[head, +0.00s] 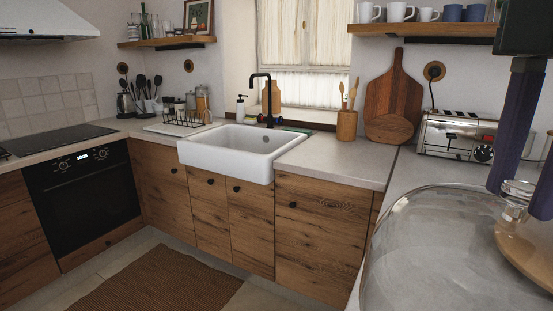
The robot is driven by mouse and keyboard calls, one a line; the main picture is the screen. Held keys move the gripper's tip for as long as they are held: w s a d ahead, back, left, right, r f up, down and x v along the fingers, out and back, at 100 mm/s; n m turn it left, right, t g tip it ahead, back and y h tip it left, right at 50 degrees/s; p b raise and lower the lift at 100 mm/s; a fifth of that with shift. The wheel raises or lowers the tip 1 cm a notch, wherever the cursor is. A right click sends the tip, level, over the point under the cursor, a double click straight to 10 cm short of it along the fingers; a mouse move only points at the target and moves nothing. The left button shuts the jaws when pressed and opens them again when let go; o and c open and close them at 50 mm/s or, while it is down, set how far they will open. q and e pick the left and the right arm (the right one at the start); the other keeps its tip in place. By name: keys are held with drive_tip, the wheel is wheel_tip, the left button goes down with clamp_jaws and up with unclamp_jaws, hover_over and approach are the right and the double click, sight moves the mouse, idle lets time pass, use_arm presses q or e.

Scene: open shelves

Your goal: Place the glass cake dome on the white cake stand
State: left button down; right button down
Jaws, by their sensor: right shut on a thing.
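The clear glass cake dome (430,255) fills the lower right of the head view, above or at the right-hand counter; I cannot tell whether it touches the counter. It looks upright, and its lower part is cut off by the frame. My right gripper (520,196) comes down from the upper right, its dark fingers shut on the glass knob at the dome's top. A tan rounded shape shows at the dome's right side, and I cannot tell what it is. I cannot make out the white cake stand. My left gripper is not in view.
A chrome toaster (458,135) stands at the back of the right counter. Wooden cutting boards (392,95) and a wooden utensil holder (347,125) stand left of it. A white sink (240,150) is farther left. The counter (400,172) between toaster and dome is clear.

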sight(494, 234)
drive_tip(key=m, duration=0.2)
drive_tip(key=a+m, duration=0.1)
drive_tip(key=m, duration=0.1)
drive_tip(key=shift+s+r, duration=0.1)
drive_tip(key=shift+r, duration=0.05)
drive_tip(key=m, duration=0.4)
drive_tip(key=a+m, duration=0.1)
drive_tip(key=m, duration=0.1)
drive_tip(key=shift+s+r+m, duration=0.15)
drive_tip(key=shift+s+m, duration=0.1)
drive_tip(key=shift+m, duration=0.05)
drive_tip(key=m, duration=0.4)
drive_tip(key=shift+s+a, duration=0.25)
drive_tip(key=shift+a, duration=0.05)
drive_tip(key=m, duration=0.4)
drive_tip(key=shift+s+a, duration=0.2)
drive_tip(key=shift+a, duration=0.05)
drive_tip(key=shift+r+p, duration=0.4)
drive_tip(key=shift+r, duration=0.05)
drive_tip(key=s+r+p, duration=0.3)
drive_tip(key=r+p, duration=1.3)
drive_tip(key=p, duration=0.1)
drive_tip(key=s+r+p, duration=0.2)
drive_tip(key=r+p, duration=1.4)
drive_tip(key=p, duration=0.1)
drive_tip(key=shift+s+r+p, duration=0.35)
drive_tip(key=shift+s+p, duration=0.05)
